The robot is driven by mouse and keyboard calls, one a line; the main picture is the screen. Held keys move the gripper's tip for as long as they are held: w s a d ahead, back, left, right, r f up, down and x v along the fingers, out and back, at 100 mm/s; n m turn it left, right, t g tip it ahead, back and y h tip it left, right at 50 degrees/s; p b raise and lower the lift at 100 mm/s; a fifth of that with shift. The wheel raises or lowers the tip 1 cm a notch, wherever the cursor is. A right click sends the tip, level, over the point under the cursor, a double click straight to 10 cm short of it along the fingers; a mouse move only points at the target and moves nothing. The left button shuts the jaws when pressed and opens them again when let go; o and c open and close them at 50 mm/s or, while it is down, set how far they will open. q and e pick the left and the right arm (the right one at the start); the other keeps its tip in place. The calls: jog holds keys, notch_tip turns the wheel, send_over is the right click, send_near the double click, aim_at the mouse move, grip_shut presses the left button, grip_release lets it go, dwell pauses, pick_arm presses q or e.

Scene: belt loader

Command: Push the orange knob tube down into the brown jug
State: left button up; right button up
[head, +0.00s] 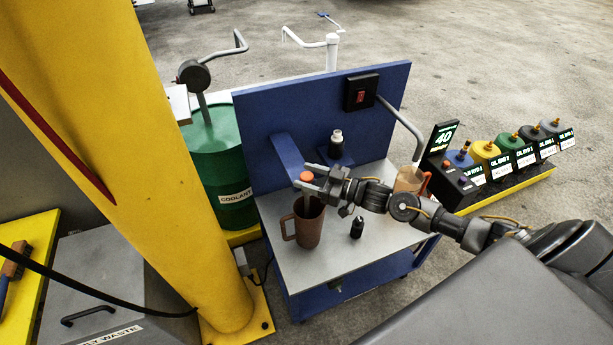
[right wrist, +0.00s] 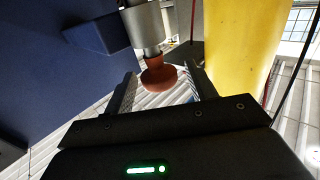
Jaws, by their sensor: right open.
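The brown jug (head: 308,231) stands upright on the grey top of the blue cart, handle to the left. The tube's lower end is hidden. My right gripper (head: 301,175) reaches in from the right with its fingers open around the knob. In the right wrist view the orange-red knob (right wrist: 158,79) shows between the spread fingers (right wrist: 161,82), with a gap on both sides. A silver cylinder (right wrist: 148,27) adjoins it there. My left gripper is not in view.
A blue bracket (head: 284,147) juts from the cart's back panel (head: 270,115) behind the jug. A small black bottle (head: 357,227) and a white-capped bottle (head: 336,144) stand nearby. A yellow post (head: 165,160) rises at left. The cart top's front is clear.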

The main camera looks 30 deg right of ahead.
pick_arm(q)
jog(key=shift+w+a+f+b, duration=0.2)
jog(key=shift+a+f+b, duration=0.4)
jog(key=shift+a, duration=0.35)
pick_arm(e)
jog(key=v, duration=1)
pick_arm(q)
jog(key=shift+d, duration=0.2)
